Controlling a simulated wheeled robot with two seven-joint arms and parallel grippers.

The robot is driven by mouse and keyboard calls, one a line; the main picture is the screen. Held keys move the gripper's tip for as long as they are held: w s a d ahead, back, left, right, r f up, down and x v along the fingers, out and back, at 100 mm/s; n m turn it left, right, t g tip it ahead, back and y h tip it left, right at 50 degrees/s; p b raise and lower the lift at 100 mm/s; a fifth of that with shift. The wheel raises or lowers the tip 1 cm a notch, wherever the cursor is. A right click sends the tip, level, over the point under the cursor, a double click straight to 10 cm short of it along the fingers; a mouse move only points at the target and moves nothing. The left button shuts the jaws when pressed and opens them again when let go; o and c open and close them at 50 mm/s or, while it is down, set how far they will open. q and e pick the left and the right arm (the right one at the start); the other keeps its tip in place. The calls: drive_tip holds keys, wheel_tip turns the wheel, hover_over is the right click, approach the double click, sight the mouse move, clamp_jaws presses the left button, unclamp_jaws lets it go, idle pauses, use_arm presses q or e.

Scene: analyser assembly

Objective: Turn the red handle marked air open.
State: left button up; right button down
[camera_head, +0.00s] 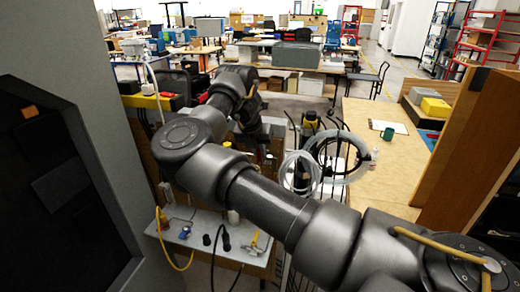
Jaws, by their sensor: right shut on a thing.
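My right arm crosses the picture from the lower right to the left, then bends away toward a bench. My right gripper (265,150) is small and partly hidden behind my own arm, low beside the bench equipment. It is shut on the red handle, of which only a small reddish bit (269,157) shows at the fingers. The handle's marking and its angle are too small and too covered to read. My left gripper is not in view.
A light panel (210,238) with yellow fittings and black hoses lies below my arm. Coiled clear tubing (340,158) hangs right of the gripper. A wooden table (385,165) with a green mug (387,134) stands right. A grey cabinet (95,60) fills the left.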

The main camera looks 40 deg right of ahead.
drive_tip(key=w+a+f+n+g+h+b, duration=0.2)
drive_tip(key=g+h+b, duration=0.8)
drive_tip(key=b, duration=0.5)
drive_tip(key=shift+w+a+f+n+g, duration=0.4)
drive_tip(key=shift+w+f+n, duration=0.55)
drive_tip(key=shift+f, duration=0.35)
drive_tip(key=c, duration=1.4)
unclamp_jaws()
